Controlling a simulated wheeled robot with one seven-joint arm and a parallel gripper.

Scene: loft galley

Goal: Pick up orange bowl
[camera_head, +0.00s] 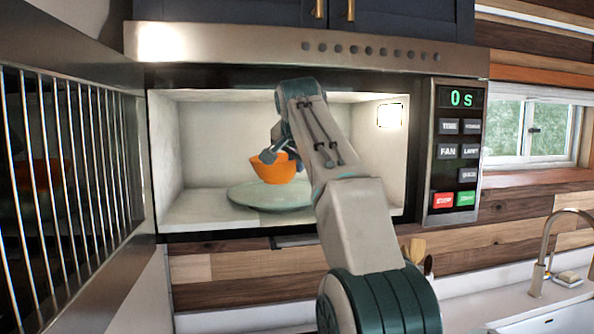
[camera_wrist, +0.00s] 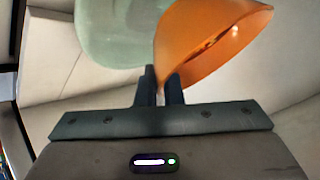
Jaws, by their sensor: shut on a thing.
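The orange bowl (camera_head: 277,169) is inside the open microwave (camera_head: 190,130), over the pale green glass turntable plate (camera_head: 245,197). It looks raised a little above the plate, though the exact gap is hard to tell. My gripper (camera_head: 270,156) reaches into the microwave and is shut on the bowl's rim. In the wrist view the two fingers (camera_wrist: 165,84) pinch the edge of the tilted orange bowl (camera_wrist: 215,35), and the plate (camera_wrist: 110,35) shows behind it. Part of the bowl's rim is hidden by the fingers in the head view.
The open microwave door (camera_head: 70,160) stands at the left. The control panel (camera_head: 460,150) is at the right, reading 0. The cavity walls and ceiling are close around my arm. Below are a wooden backsplash, a white counter and a sink with a faucet (camera_head: 545,255).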

